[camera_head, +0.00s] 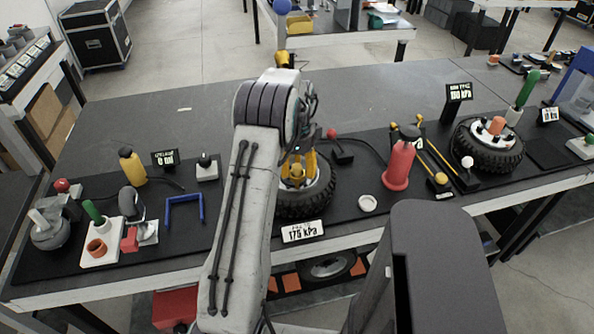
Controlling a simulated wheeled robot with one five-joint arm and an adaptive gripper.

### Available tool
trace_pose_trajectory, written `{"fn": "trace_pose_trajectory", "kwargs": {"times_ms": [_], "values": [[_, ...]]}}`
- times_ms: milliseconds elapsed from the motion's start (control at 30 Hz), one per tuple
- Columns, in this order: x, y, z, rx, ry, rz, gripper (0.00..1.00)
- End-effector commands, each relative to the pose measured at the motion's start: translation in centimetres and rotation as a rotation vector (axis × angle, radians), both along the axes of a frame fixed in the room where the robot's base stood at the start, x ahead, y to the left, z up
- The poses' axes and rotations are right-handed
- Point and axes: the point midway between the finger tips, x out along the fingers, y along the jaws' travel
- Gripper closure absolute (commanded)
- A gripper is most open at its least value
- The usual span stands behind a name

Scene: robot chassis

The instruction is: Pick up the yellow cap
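My gripper (298,175) points down over the hub of the left tyre (305,200) on the bench. Its yellow fingers stand on either side of the hub, partly behind my arm. A small yellow-orange patch shows between the fingers. It may be the yellow cap, but it blends with the fingers, so I cannot tell whether they touch it or have closed on it. A label reading 175 kPa (303,231) stands in front of this tyre.
A red cone-shaped bottle (398,166) and a white ring (367,203) are right of the tyre. A second tyre (490,148) lies farther right. A blue bracket (184,209) and a yellow bottle (131,167) are left. The bench behind is mostly clear.

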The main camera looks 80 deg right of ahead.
Motion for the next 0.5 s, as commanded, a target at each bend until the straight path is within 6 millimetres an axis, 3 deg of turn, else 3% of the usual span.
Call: {"fn": "trace_pose_trajectory", "kwargs": {"times_ms": [433,500], "values": [[-0.01,-0.02,0.06,-0.001,0.0,0.0,0.87],[-0.01,-0.02,0.06,-0.001,0.0,0.0,0.88]]}}
